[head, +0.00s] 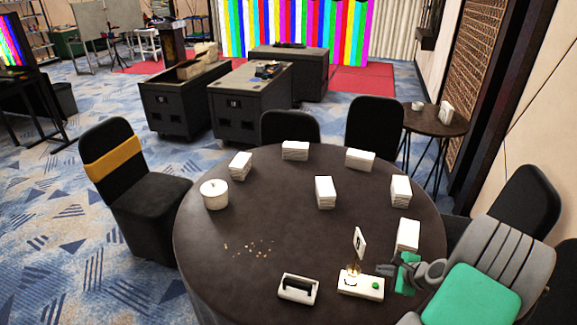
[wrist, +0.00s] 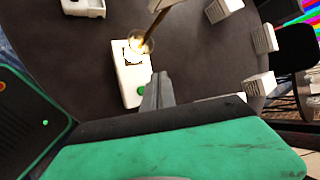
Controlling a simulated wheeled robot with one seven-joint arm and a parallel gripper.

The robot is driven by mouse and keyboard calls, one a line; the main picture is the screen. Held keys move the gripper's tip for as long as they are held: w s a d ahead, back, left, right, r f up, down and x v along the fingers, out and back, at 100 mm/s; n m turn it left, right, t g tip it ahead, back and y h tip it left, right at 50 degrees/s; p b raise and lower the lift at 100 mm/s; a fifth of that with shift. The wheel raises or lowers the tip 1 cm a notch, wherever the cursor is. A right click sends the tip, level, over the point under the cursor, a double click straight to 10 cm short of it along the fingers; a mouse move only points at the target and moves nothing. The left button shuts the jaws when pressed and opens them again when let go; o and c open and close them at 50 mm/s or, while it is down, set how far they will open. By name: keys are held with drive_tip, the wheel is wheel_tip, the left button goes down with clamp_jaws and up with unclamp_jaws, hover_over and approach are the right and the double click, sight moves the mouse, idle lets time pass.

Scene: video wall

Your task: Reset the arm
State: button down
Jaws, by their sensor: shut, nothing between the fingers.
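My gripper (wrist: 158,88) is shut and empty in the wrist view, its grey fingers pointing over the dark table. In the head view my gripper (head: 404,273) is low at the right side of the round table (head: 270,205), close to a white device with a green button (head: 362,286). The same device (wrist: 131,75) lies just left of the fingers in the wrist view, with a small glass-like item (wrist: 140,42) on it. I cannot tell whether the fingers touch the device.
A white block with a black handle (head: 298,289), a small upright sign (head: 359,243), a round white canister (head: 214,194) and several white stacks (head: 325,192) stand on the table. Crumbs (head: 248,248) lie at its left middle. Chairs (head: 130,185) surround it.

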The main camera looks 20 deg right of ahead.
drive_tip(key=s+a+f+n, duration=0.1)
drive_tip(key=s+a+f+n+g+y, duration=0.1)
drive_tip(key=s+n, duration=0.1)
drive_tip(key=s+a+f+n+g, duration=0.1)
drive_tip(key=s+f+n, duration=0.1)
drive_tip(key=shift+s+a, duration=0.15)
drive_tip(key=shift+a, duration=0.1)
drive_tip(key=s+a+r+n+g+y, duration=0.1)
drive_tip(key=s+a+n+g, duration=0.2)
drive_tip(key=s, duration=0.4)
drive_tip(key=s+a+n+g+y, duration=0.1)
drive_tip(key=s+a+n+g, duration=0.25)
drive_tip(key=s, duration=0.35)
drive_tip(key=w+a+r+n+h, duration=0.1)
drive_tip(key=a+r+n+h, duration=0.15)
drive_tip(key=r, duration=0.45)
drive_tip(key=w+a+r+n+h, duration=0.1)
drive_tip(key=a+r+n+h, duration=0.15)
drive_tip(key=r, duration=0.35)
drive_tip(key=w+a+r+n+t, duration=0.4)
drive_tip(key=w+a+r+n, duration=0.2)
drive_tip(key=a+r, duration=0.7)
drive_tip(key=w+a, duration=0.1)
drive_tip(key=w, duration=0.1)
drive_tip(key=shift+w+a+n, duration=0.35)
drive_tip(key=shift+w, duration=0.05)
